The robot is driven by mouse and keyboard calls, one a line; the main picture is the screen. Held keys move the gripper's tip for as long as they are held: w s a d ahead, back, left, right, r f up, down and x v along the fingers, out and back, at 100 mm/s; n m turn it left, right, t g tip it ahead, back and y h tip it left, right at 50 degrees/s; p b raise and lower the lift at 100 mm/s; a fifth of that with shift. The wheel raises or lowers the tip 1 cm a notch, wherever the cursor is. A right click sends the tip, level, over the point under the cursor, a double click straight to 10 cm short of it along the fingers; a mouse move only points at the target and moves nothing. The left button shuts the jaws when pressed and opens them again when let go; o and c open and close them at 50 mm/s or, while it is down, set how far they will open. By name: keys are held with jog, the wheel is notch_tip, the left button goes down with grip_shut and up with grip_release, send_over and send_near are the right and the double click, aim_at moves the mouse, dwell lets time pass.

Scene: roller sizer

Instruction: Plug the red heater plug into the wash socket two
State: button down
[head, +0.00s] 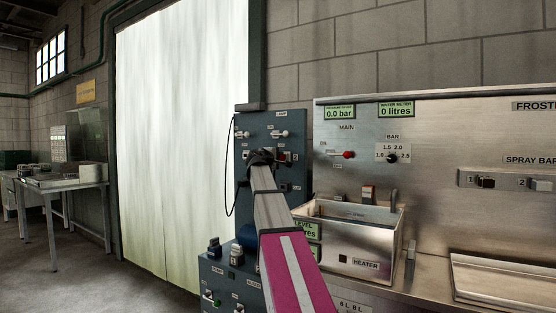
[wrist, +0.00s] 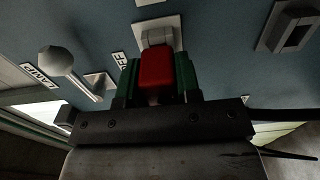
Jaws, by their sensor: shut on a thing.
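The red heater plug (wrist: 156,72) is between the green fingers of my gripper (wrist: 157,84), which is shut on it. In the wrist view the plug is close in front of a pale plate with a grey fitting (wrist: 157,36) on the blue-grey panel. I cannot tell whether they touch. In the head view my gripper (head: 262,157) is at the middle of the blue-grey panel (head: 270,122), and my arm hides part of it. A dark recessed fitting (wrist: 292,34) is at the upper right in the wrist view. No socket is readably marked as wash socket two.
A lever with a pale knob (wrist: 55,61) stands out left of the plug, near the LAMP label. A steel sink (head: 362,240) marked HEATER is right of my arm. A lower control box (head: 225,277) is at its left. A table (head: 65,184) stands far left.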

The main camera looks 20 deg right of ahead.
jog(key=shift+w+d, duration=0.3)
jog(key=shift+d, duration=0.1)
jog(key=c, duration=0.7)
grip_release()
jog(key=shift+c, duration=0.2)
jog(key=shift+s, duration=0.1)
jog(key=v, duration=1)
jog(key=shift+s+a, duration=0.25)
jog(key=shift+a, duration=0.05)
